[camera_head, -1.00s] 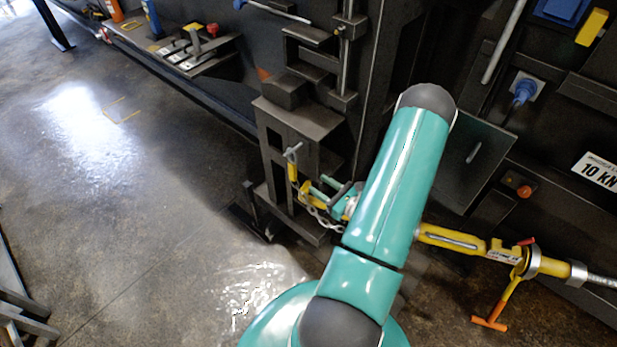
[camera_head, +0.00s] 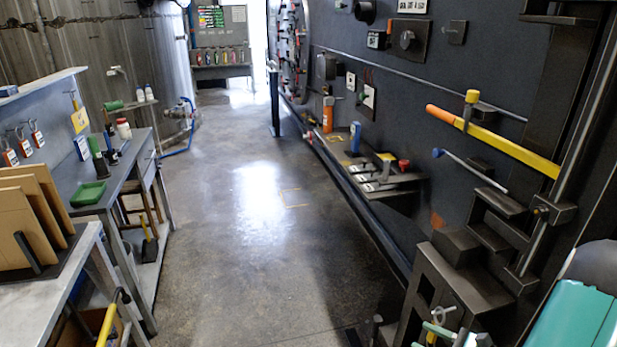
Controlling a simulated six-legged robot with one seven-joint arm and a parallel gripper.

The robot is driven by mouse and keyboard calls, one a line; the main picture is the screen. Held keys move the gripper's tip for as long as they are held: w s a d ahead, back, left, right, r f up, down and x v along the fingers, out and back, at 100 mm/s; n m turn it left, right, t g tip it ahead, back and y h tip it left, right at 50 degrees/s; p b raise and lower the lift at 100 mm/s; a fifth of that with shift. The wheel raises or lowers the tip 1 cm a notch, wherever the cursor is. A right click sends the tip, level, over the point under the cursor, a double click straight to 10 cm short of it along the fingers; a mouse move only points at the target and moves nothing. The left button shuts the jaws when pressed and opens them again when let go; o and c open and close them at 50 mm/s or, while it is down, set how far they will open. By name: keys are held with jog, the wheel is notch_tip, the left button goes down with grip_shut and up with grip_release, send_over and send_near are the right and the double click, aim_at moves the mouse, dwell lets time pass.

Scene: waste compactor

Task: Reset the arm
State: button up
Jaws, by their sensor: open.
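My teal arm (camera_head: 578,312) shows at the lower right corner, cut off by the picture edge. My gripper (camera_head: 440,330) shows only in part at the bottom edge, beside the dark metal bracket (camera_head: 455,290) on the compactor's side. It is open. Its lower part is out of the picture, and I see nothing held in it. A small pale hook or pin (camera_head: 440,313) is right by the gripper; I cannot tell if they touch.
The dark compactor wall (camera_head: 480,70) runs along the right, with a yellow-and-orange bar (camera_head: 490,138) and a protruding shelf (camera_head: 385,180). The floor aisle (camera_head: 250,240) between is clear.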

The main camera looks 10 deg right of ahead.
jog(key=s+a+r+n+g, duration=0.1)
jog(key=a+r+n+g, duration=0.55)
jog(key=a, duration=0.25)
jog(key=s+a+r+n+g, duration=0.1)
jog(key=a+r+n+g, duration=0.45)
jog(key=a+n, duration=0.3)
jog(key=s+a+r+n+t+h, duration=0.2)
jog(key=s+a+r+n+h, duration=0.1)
jog(key=r+n+h, duration=0.1)
jog(key=s+a+r+n+t+h, duration=0.2)
jog(key=s+a+r+n+h, duration=0.1)
jog(key=r+n+h, duration=0.2)
notch_tip(320, 180, up, 4)
jog(key=shift+s+a+r+n, duration=0.15)
jog(key=shift+r+n, duration=0.05)
jog(key=shift+n, duration=0.9)
